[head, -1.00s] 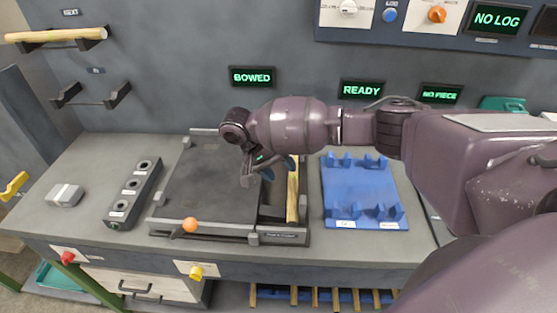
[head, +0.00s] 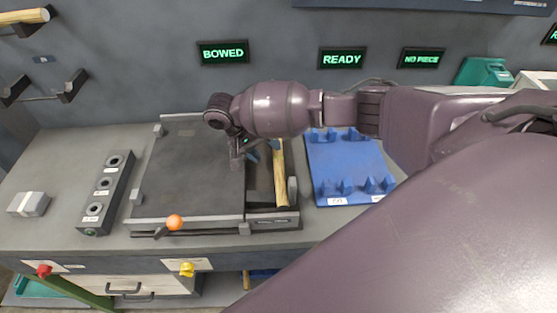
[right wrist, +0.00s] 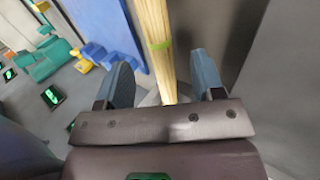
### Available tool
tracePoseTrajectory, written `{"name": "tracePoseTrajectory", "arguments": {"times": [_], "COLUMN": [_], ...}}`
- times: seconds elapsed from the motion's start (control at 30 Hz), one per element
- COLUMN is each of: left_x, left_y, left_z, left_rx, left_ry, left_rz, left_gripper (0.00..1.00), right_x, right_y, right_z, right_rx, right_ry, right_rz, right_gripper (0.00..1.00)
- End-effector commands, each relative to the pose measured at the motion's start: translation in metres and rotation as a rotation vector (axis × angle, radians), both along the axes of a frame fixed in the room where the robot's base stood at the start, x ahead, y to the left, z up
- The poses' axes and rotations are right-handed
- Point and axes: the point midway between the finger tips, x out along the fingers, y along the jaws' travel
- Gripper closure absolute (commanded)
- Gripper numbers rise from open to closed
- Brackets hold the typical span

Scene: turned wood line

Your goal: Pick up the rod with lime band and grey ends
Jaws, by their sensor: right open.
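A pale wooden rod (head: 281,185) lies lengthwise in the slot at the right side of the dark flat fixture (head: 190,175) in the head view. In the right wrist view the rod (right wrist: 152,20) shows a lime band (right wrist: 160,45); its end colours cannot be made out. My right gripper (head: 252,153) is over the fixture by the far part of the rod. In the right wrist view the gripper (right wrist: 163,70) is open and empty, with the rod running between its two blue fingers, nearer the left one. Whether the fingers reach down around it is unclear. My left gripper is not in view.
A blue rack (head: 345,165) with raised cradles stands right of the fixture. A grey block with several holes (head: 105,190) and a small grey box (head: 29,204) are on the left. An orange knob (head: 175,222) sits at the fixture's front edge. Another rod (head: 25,16) rests on wall hooks.

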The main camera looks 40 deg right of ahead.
Motion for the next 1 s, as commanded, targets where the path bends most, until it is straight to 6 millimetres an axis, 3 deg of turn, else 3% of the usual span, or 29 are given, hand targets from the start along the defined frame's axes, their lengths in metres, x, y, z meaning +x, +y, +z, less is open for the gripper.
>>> {"name": "tracePoseTrajectory", "arguments": {"times": [0.33,0.63,1.0], "left_x": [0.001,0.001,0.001], "left_y": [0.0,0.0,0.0], "left_z": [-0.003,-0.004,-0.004], "left_rx": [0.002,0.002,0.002], "left_ry": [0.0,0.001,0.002], "left_rz": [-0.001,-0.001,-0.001], "left_gripper": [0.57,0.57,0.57], "right_x": [-0.018,-0.019,-0.019], "right_y": [-0.021,-0.023,-0.023], "right_z": [-0.034,-0.038,-0.038], "right_rx": [-0.002,0.0,0.0], "right_ry": [0.002,0.002,0.001], "right_rz": [-0.001,0.0,-0.001], "right_gripper": [0.38,0.4,0.96]}}
